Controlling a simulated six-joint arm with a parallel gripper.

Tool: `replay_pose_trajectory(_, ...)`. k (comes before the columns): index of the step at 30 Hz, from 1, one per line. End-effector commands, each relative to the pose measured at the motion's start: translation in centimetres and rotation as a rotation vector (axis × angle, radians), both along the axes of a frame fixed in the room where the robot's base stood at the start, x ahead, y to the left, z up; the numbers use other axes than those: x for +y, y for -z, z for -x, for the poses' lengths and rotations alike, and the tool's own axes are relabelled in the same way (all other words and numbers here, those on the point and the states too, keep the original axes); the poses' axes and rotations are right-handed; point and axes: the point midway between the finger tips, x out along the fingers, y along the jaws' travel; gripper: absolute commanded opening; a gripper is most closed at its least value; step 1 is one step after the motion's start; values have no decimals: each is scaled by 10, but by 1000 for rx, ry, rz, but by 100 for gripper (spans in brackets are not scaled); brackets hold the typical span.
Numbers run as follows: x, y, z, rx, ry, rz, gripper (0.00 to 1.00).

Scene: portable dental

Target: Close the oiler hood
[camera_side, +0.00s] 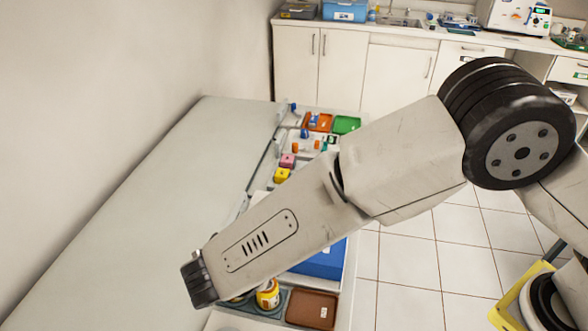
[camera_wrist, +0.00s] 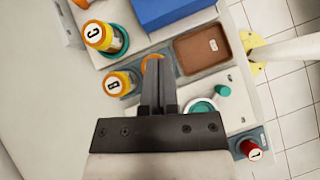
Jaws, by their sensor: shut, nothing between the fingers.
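In the wrist view my gripper (camera_wrist: 154,62) is shut and empty, its fingers side by side in the middle of the picture. I cannot pick out the oiler hood for certain. A white panel (camera_wrist: 236,108) with a teal-rimmed round part (camera_wrist: 201,107) and a teal knob (camera_wrist: 222,90) lies right of my fingers; I cannot tell whether this belongs to the oiler. An orange ring shows partly behind my fingertips. In the side view my arm covers much of the worktop, and the fingers are not seen.
Yellow jars marked C (camera_wrist: 103,37) and B (camera_wrist: 118,84) stand left of my fingers. A brown tray (camera_wrist: 203,49), a blue box (camera_wrist: 170,10) and a red-capped item (camera_wrist: 250,149) are nearby. Coloured trays (camera_side: 347,124) line the far worktop. A wall (camera_side: 110,60) bounds the left.

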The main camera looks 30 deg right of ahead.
Motion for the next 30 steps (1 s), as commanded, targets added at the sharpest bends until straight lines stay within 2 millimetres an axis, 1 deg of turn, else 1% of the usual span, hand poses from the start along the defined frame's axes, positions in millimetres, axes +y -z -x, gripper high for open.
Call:
replay_pose_trajectory(1, 6, 1, 2, -2, -22, 15, 0)
replay_pose_trajectory(4, 10, 1, 3, -2, -40, 30, 0)
replay_pose_trajectory(14, 6, 5, 1, -2, -39, 30, 0)
replay_pose_trajectory(20, -4, 17, -5, -1, -38, 30, 0)
replay_pose_trajectory(30, -35, 52, -22, -1, -38, 31, 0)
